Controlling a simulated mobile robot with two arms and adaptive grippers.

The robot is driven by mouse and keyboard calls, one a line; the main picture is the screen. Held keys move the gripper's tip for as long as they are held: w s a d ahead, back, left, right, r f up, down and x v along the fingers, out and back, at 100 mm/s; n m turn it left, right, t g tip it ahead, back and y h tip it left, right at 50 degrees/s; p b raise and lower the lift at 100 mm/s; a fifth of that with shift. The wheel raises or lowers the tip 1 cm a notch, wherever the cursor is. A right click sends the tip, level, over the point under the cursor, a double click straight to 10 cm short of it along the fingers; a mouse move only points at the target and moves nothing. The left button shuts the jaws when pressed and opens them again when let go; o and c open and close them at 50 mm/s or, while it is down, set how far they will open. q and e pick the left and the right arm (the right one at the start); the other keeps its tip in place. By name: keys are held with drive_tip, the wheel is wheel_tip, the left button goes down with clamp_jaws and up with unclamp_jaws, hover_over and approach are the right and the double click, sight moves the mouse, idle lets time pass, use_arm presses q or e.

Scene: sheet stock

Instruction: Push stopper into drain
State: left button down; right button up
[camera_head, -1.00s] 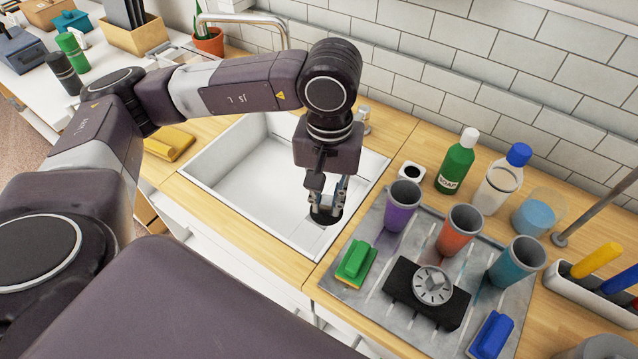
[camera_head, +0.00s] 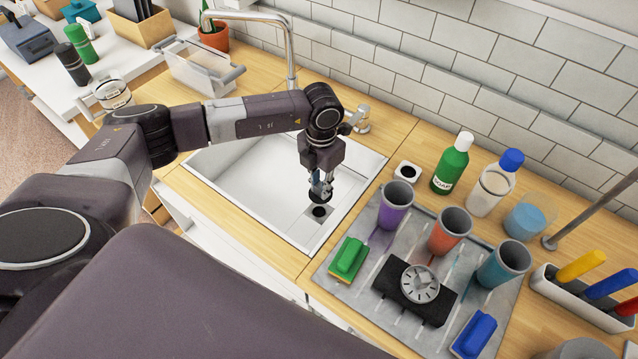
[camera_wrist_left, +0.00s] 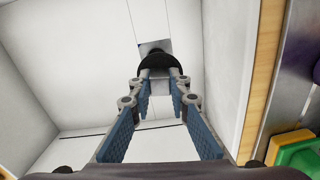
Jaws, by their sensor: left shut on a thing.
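My left gripper (camera_head: 321,188) is over the right part of the white sink (camera_head: 240,190), pointing down. It is shut on a black stopper (camera_head: 319,198), which also shows as a dark rounded shape at the fingertips (camera_wrist_left: 160,76) in the left wrist view (camera_wrist_left: 158,60). The drain (camera_head: 319,211) is a dark round hole in a small grey square plate on the sink floor. In the head view the stopper appears just behind the drain hole, apart from it. In the wrist view the stopper hides most of the drain area. My right gripper is not in view.
A faucet (camera_head: 291,50) stands behind the sink. To the right, a grey drying mat (camera_head: 385,318) carries purple, orange and teal cups, a green sponge (camera_head: 348,258) and a black piece with a grey dial (camera_head: 419,284). Bottles (camera_head: 453,165) stand behind it. The sink's left side is clear.

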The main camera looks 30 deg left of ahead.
use_arm(q)
drive_tip(key=shift+w+a+f+n, duration=0.15)
drive_tip(key=shift+a+f+n, duration=0.2)
drive_tip(key=shift+n, duration=0.35)
drive_tip(key=shift+d, duration=0.1)
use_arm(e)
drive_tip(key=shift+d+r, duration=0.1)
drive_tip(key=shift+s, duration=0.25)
use_arm(q)
drive_tip(key=shift+f, duration=0.1)
drive_tip(key=shift+f+b, duration=0.3)
drive_tip(key=shift+b, duration=0.15)
drive_tip(key=shift+f+b, duration=0.85)
drive_tip(key=shift+f, duration=0.15)
drive_tip(key=shift+f+b, duration=1.45)
drive_tip(key=shift+f, duration=0.35)
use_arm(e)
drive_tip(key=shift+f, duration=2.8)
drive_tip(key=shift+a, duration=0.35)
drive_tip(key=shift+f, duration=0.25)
